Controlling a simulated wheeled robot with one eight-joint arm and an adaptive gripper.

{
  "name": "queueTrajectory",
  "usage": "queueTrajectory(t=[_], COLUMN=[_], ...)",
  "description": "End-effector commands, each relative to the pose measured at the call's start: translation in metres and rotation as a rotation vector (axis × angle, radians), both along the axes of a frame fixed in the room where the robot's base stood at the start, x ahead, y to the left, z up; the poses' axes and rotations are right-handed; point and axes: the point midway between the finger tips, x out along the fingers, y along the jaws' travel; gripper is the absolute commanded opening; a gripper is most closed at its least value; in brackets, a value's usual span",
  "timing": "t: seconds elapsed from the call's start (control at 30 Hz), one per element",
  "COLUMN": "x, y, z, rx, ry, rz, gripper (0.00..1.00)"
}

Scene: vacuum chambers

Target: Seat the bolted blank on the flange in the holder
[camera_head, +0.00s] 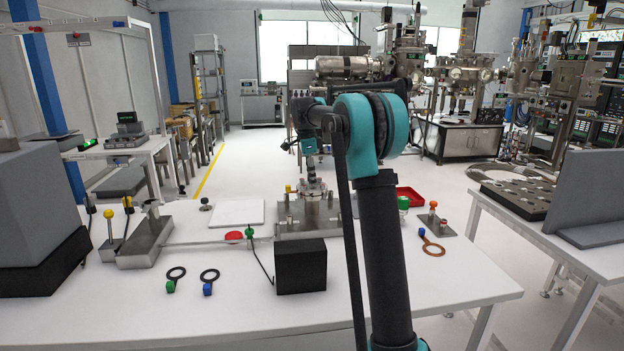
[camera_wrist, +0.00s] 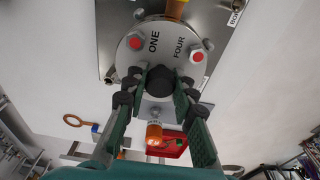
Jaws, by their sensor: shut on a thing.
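The bolted blank (camera_wrist: 137,58) is a round metal disc marked ONE and FOUR, with red-topped bolts, in the wrist view. My gripper (camera_wrist: 161,84) is shut on its black central knob (camera_wrist: 160,76). In the head view my gripper (camera_head: 311,172) points down over the holder (camera_head: 295,224), a metal block with a plate on the table. The blank is over the holder, small and partly blurred. The flange beneath it is hidden, and I cannot tell whether they touch. An orange-capped post (camera_wrist: 154,133) and a yellow-orange part (camera_wrist: 177,9) stand beside the disc.
A black box (camera_head: 301,268) stands in front of the holder. Gasket-like rings with coloured tags (camera_head: 208,280) lie to the left, and a copper ring (camera_head: 433,247) to the right. A red tray (camera_head: 410,198) is behind.

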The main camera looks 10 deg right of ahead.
Motion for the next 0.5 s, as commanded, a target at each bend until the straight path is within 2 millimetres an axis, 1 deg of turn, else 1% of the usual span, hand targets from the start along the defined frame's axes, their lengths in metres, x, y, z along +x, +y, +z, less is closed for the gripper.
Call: queueTrajectory(t=[0.47,0.5], x=[-0.0001,-0.0001], y=[0.0000,0.0000], z=[-0.0019,-0.0018], rx=[0.000,0.000], ry=[0.000,0.000], rz=[0.000,0.000], gripper=[0.00,0.29])
